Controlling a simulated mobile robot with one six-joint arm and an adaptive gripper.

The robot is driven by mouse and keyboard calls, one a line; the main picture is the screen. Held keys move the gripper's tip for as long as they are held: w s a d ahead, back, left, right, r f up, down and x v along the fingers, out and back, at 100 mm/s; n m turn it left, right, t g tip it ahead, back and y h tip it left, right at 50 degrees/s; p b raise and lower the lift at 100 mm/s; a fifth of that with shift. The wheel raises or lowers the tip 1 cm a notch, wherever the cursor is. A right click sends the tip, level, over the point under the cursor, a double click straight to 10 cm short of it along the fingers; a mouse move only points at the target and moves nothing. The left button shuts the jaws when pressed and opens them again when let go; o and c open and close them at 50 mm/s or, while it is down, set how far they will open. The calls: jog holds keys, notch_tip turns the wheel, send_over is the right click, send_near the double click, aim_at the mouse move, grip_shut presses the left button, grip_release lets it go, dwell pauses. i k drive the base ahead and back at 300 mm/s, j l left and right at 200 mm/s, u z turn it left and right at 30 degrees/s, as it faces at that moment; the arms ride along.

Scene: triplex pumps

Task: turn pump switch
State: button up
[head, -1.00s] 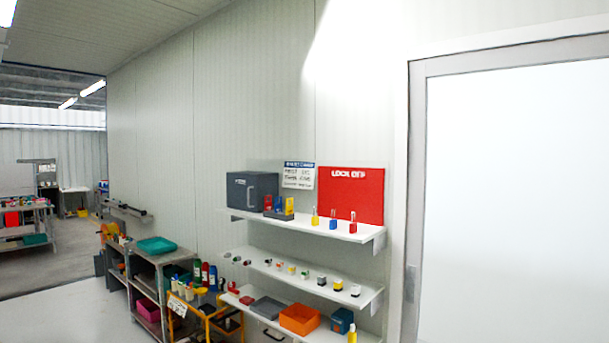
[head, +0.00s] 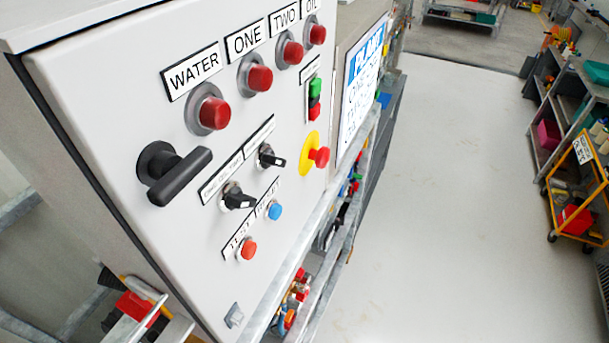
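A light grey control panel (head: 110,110) fills the left of the head view, seen at a slant. A large black handle switch (head: 178,172) sits at its left side. Two small black selector switches, one lower (head: 238,198) and one upper (head: 270,158), sit in the middle under narrow labels too blurred to read. Red round lamps or buttons run along the top: WATER (head: 213,112), ONE (head: 259,78), TWO (head: 291,52) and OIL (head: 316,34). I cannot tell which switch is the pump switch. My gripper is not in view.
A red button on a yellow disc (head: 317,156) and a green-red button pair (head: 315,98) sit at the panel's right. Red (head: 248,250) and blue (head: 274,211) buttons sit below. Grey floor (head: 450,200) is clear to the right; a yellow cart (head: 585,190) stands beyond.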

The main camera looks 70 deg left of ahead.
aim_at(235, 199)
jog(key=u, duration=2.65)
jog(key=k+j, duration=0.2)
